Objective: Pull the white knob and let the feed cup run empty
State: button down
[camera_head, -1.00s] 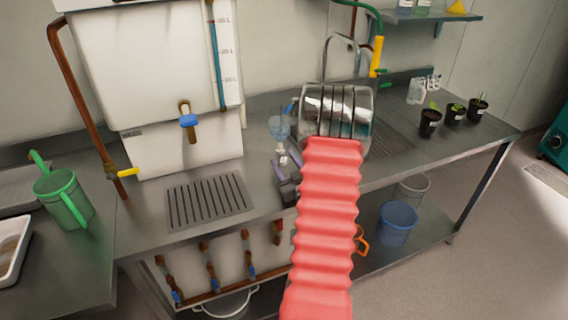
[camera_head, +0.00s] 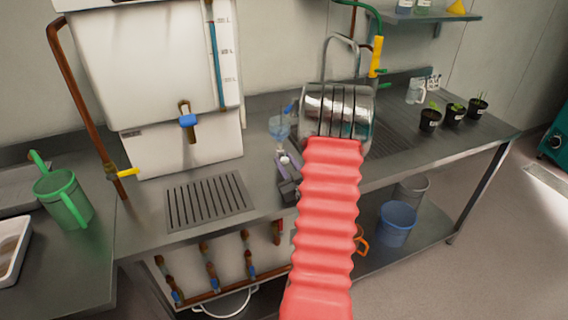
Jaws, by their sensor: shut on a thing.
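The feed cup (camera_head: 279,127) is a small clear bluish cup at the bench's back, left of the sink. Whether anything is in it is too small to tell. The white knob (camera_head: 285,161) sits just below it. My gripper (camera_head: 285,157), with dark purple-grey fingers, is at the knob and shut on it. My red ribbed arm cover hides part of the bench on the right of the gripper.
A sink fixture with a curved tap (camera_head: 340,45) stands close to the right. A drain grate (camera_head: 208,200) lies left of my gripper, below a white tank (camera_head: 145,70) with a blue-handled tap (camera_head: 188,121).

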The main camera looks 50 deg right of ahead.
jog(key=shift+v, duration=1.05)
jog(key=shift+w+a+f, duration=0.1)
jog(key=shift+a, duration=0.05)
jog(key=c, duration=1.8)
grip_release()
jog(key=o, duration=0.4)
jog(key=v, duration=1.3)
jog(key=shift+s, duration=0.4)
jog(key=shift+w+a, duration=0.1)
jog(key=shift+a, duration=0.05)
